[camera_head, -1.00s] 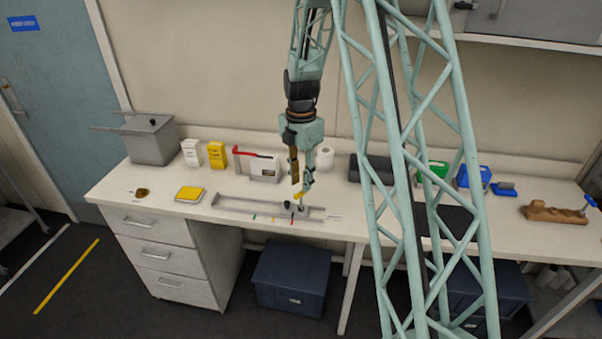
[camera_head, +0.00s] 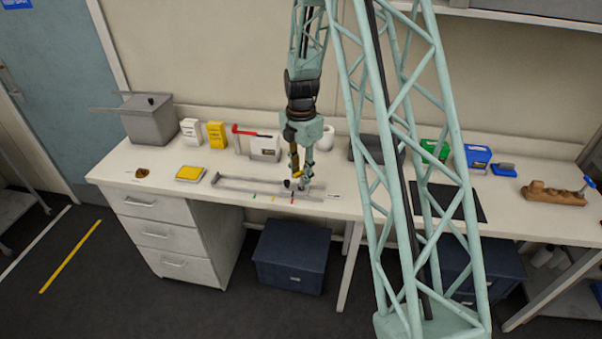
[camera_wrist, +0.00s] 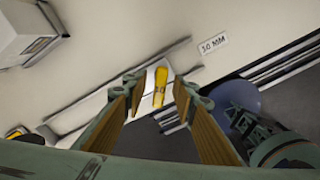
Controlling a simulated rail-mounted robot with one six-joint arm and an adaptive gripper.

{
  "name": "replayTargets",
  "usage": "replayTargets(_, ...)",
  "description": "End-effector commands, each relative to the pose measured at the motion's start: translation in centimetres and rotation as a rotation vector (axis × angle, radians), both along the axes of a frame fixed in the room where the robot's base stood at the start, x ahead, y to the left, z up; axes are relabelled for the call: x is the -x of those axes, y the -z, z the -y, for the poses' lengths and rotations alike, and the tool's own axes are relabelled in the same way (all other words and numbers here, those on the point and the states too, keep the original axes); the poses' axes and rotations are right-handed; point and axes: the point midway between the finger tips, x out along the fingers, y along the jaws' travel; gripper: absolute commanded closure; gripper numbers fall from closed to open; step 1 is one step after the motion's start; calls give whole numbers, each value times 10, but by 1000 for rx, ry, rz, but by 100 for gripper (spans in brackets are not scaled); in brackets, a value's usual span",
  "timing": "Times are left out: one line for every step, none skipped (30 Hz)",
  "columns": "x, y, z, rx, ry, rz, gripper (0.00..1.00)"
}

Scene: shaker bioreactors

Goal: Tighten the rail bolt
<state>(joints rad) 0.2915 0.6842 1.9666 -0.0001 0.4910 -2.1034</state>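A grey slotted rail (camera_head: 235,183) lies flat on the white bench, with green, yellow and red marks along its front edge. A dark knob (camera_head: 287,184) sits near its right end. My gripper (camera_head: 301,181) points down beside that knob. In the wrist view its two wood-coloured fingers (camera_wrist: 157,90) are apart. A yellow piece marked "10" (camera_wrist: 160,80) shows between the fingertips, with gaps on both sides. The yellow piece also shows at the fingers in the head view (camera_head: 298,175). I cannot make out the rail bolt itself.
A "10 MM" label (camera_wrist: 213,43) lies on the bench. Behind the rail are a white box (camera_head: 265,147), a paper roll (camera_head: 325,138) and white and yellow cartons. A yellow pad (camera_head: 190,173) lies left. A black mat (camera_head: 447,201) and wooden plane (camera_head: 553,194) are right.

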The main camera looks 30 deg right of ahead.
Motion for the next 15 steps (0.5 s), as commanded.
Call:
replayTargets(0,0,0,0,0,0,74)
replayTargets(0,0,0,0,0,0,74)
replayTargets(0,0,0,0,0,0,78)
replayTargets(0,0,0,0,0,0,81)
replayTargets(0,0,0,0,0,0,84)
replayTargets(0,0,0,0,0,0,87)
replayTargets(0,0,0,0,0,0,90)
replayTargets(0,0,0,0,0,0,93)
replayTargets(0,0,0,0,0,0,96)
replayTargets(0,0,0,0,0,0,99)
replayTargets(0,0,0,0,0,0,100)
replayTargets(0,0,0,0,0,0,100)
replayTargets(0,0,0,0,0,0,100)
replayTargets(0,0,0,0,0,0,100)
replayTargets(0,0,0,0,0,0,100)
